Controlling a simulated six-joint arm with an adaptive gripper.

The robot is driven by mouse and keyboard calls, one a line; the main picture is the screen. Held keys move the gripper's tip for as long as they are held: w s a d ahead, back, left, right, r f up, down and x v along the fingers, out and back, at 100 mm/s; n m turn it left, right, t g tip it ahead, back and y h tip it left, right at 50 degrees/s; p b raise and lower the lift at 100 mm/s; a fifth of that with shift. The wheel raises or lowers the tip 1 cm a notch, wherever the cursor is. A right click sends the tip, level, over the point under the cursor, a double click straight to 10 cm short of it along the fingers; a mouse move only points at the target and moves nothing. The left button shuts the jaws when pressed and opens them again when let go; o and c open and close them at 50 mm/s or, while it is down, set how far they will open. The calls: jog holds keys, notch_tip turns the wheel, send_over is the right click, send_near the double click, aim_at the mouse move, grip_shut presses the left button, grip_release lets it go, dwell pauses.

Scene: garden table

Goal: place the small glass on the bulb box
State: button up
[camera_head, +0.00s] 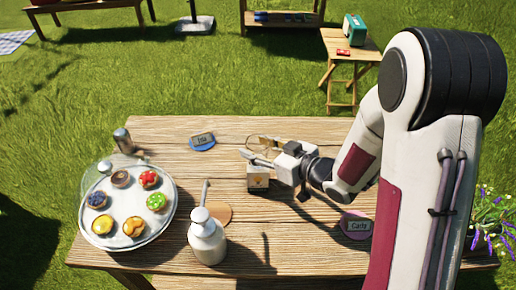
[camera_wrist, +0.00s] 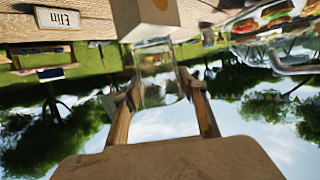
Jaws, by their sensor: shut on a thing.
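In the wrist view the box (camera_wrist: 145,18) is at the top edge, partly cut off. My gripper (camera_head: 254,159) is at the box's upper edge in the head view. In the wrist view my gripper (camera_wrist: 157,95) is shut on the small glass (camera_wrist: 155,72), which is clear and sits between both fingers. The glass's end meets the box in the picture; I cannot tell whether they touch. The glass is hardly visible in the head view.
A round tray (camera_head: 165,222) of tarts stands at the left. A white pump bottle (camera_head: 207,240) stands at the front, and a metal-topped shaker (camera_head: 123,140) at the back left.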

aim_at(267, 152)
jog(key=shift+f, duration=0.3)
jog(key=shift+f, duration=0.1)
jog(key=o, duration=1.2)
jog(key=shift+v, duration=3.85)
jog(key=shift+w, duration=0.15)
